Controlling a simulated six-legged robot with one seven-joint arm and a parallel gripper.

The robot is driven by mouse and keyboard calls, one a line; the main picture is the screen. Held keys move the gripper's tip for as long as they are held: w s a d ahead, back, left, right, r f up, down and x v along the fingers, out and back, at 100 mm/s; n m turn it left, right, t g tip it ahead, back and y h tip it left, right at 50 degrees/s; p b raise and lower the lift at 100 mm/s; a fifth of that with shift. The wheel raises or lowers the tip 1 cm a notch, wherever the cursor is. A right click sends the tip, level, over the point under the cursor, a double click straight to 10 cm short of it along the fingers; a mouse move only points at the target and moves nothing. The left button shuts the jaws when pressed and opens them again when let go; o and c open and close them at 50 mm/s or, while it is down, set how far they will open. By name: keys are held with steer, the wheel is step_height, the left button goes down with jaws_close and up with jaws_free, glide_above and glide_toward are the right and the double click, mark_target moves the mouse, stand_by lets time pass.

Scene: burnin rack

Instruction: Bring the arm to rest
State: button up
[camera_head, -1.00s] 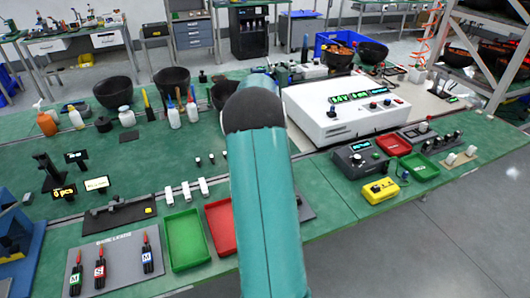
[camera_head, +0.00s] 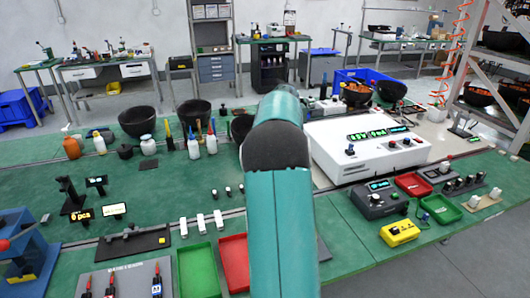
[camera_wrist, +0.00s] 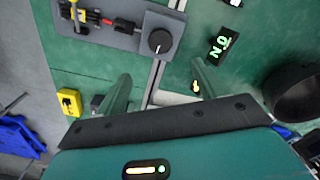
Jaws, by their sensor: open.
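My arm (camera_head: 282,225) is a teal link with a dark joint. It rises through the middle of the head view and hides part of the green bench behind it. My gripper is hidden in the head view. In the wrist view my gripper (camera_wrist: 158,85) has its two green fingers well apart, with nothing between them. Beyond the fingers lie a green surface and a pale rail. A grey panel with a black knob (camera_wrist: 160,41) is above them in that picture.
A white instrument (camera_head: 367,150) stands right of my arm. Green (camera_head: 199,272) and red (camera_head: 233,262) trays lie to its left. Black bowls (camera_head: 138,121), bottles and a metal rack (camera_head: 490,75) stand around. In the wrist view, a black bowl (camera_wrist: 290,95) is close at right.

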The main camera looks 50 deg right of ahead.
steer(key=a+r+n+t, duration=0.1)
steer(key=a+r+n, duration=0.35)
steer(key=a, duration=0.95)
steer(key=a+r+n+t, duration=0.2)
steer(key=a+r+n, duration=0.3)
steer(key=a, duration=0.9)
steer(key=s+a+f+n+t, duration=0.1)
steer(key=s+a+n, duration=0.3)
steer(key=s+a, duration=0.3)
steer(key=s+a+f+n+t, duration=0.1)
steer(key=s+a+n, duration=0.4)
steer(key=a, duration=0.9)
steer(key=shift+s+a+f+t, duration=0.15)
steer(key=shift+s+f+t, duration=0.15)
steer(key=shift+s+f, duration=0.65)
steer(key=shift+s+r, duration=0.1)
steer(key=shift+r, duration=0.05)
steer(key=c, duration=0.7)
steer(key=shift+d, duration=0.2)
steer(key=shift+c, duration=0.2)
